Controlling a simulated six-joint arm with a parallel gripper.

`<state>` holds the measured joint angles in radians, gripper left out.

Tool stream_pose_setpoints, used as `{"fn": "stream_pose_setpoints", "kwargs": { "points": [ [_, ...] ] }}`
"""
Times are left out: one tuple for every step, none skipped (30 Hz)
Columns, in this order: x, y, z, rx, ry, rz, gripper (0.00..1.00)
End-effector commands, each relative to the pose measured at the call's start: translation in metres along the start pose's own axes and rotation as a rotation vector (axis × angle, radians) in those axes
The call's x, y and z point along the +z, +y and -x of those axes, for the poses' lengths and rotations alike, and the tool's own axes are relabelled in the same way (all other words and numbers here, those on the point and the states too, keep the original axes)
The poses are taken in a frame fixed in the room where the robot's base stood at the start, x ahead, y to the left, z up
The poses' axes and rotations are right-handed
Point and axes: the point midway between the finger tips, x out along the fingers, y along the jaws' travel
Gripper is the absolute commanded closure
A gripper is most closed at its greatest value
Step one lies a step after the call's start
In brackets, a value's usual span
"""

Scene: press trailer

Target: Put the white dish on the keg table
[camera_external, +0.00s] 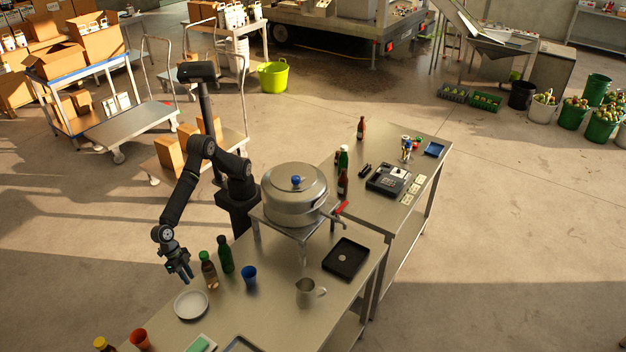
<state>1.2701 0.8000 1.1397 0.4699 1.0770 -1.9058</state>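The white dish (191,304) is a shallow round dish lying flat on the near metal table, toward its left edge. My gripper (182,276) points down just above and behind the dish, apart from it. Its fingers look spread, with nothing between them. A large steel keg (294,197) with a blue knob on its lid and a red-handled tap stands on a raised metal stand. The stand is on the steel table (275,300), behind and right of the dish. I cannot tell exactly which surface is the keg table.
Bottles (225,254) and a blue cup (249,277) stand right of my gripper. A metal mug (308,292) and black tray (345,258) are farther right. A second table (425,210) holds a cash register (388,179).

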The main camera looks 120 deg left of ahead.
Motion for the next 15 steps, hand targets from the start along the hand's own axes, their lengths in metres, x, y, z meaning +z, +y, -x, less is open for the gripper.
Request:
{"fn": "stream_pose_setpoints", "kwargs": {
  "points": [
    [0.0, 0.001, 0.012, 0.004, 0.0, 0.001, 0.76],
    [0.0, 0.001, 0.018, 0.004, 0.0, 0.001, 0.76],
    [0.0, 0.001, 0.026, 0.003, 0.0, 0.0, 0.76],
    [0.0, 0.001, 0.031, 0.003, 0.0, 0.0, 0.76],
    [0.0, 0.001, 0.035, 0.003, 0.0, 0.0, 0.76],
    [0.0, 0.001, 0.041, 0.002, 0.001, 0.0, 0.76],
    [0.0, 0.0, 0.044, 0.001, 0.001, 0.0, 0.76],
    [0.0, 0.0, 0.047, 0.001, 0.001, 0.0, 0.76],
    [0.0, 0.0, 0.051, 0.001, 0.0, 0.0, 0.76],
    [0.0, 0.0, 0.052, 0.001, 0.001, 0.0, 0.76],
    [0.0, 0.0, 0.054, 0.0, 0.001, 0.0, 0.76],
    [0.0, 0.0, 0.055, 0.0, 0.001, 0.0, 0.76],
    [0.0, 0.0, 0.056, -0.001, 0.001, 0.0, 0.76],
    [0.0, 0.0, 0.056, -0.001, 0.001, 0.0, 0.76],
    [0.0, 0.0, 0.057, -0.001, 0.001, 0.0, 0.76]
  ]
}}
